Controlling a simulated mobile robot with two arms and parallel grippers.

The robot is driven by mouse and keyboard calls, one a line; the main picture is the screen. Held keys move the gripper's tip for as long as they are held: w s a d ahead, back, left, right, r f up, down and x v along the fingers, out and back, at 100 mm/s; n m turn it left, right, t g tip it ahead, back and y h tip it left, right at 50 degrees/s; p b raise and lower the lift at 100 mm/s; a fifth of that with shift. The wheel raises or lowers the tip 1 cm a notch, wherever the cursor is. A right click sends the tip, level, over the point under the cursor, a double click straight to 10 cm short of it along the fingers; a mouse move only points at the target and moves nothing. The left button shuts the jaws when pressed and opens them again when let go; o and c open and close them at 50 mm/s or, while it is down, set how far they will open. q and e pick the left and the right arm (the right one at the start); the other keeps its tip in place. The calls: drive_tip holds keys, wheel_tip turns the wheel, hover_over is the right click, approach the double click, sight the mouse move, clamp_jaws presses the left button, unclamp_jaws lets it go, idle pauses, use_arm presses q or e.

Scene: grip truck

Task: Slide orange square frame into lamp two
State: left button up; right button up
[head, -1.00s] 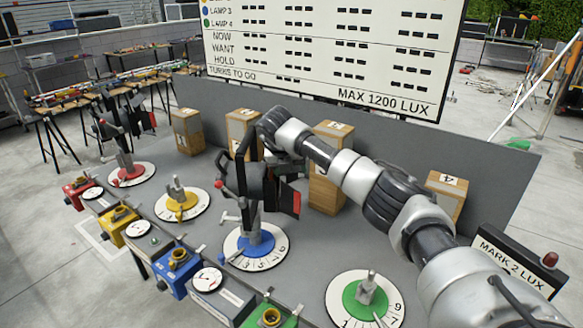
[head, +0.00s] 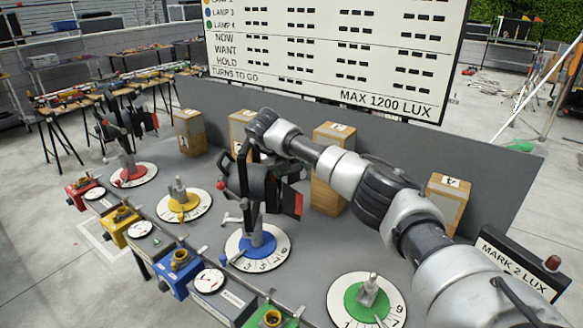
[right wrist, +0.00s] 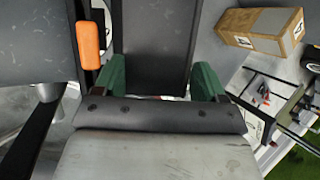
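My right arm reaches in from the lower right, and its right gripper (right wrist: 160,82) is beside a black lamp (head: 262,188) with a red flap, over the blue dial (head: 257,243). In the right wrist view the two green fingers stand well apart, with a dark panel (right wrist: 158,40) beyond and between them. I cannot tell whether they touch it. An orange rounded piece (right wrist: 89,45) shows left of the fingers; whether it belongs to the orange frame is unclear. No whole orange square frame is visible. My left gripper is not in view.
A yellow dial (head: 184,205) with a bare post, a red dial (head: 132,175) under another black lamp, and a green dial (head: 366,300) stand on the grey table. Wooden blocks (head: 447,200) line its back wall. Coloured boxes (head: 180,272) line the front edge.

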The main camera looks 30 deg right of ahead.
drive_tip(key=shift+a+r+b, duration=0.3)
drive_tip(key=shift+r+b, duration=0.05)
drive_tip(key=shift+r, duration=0.1)
drive_tip(key=b+v, duration=0.3)
drive_tip(key=v, duration=0.6)
drive_tip(key=shift+a+r, duration=0.2)
drive_tip(key=shift+r, duration=0.15)
drive_tip(key=shift+c, duration=0.4)
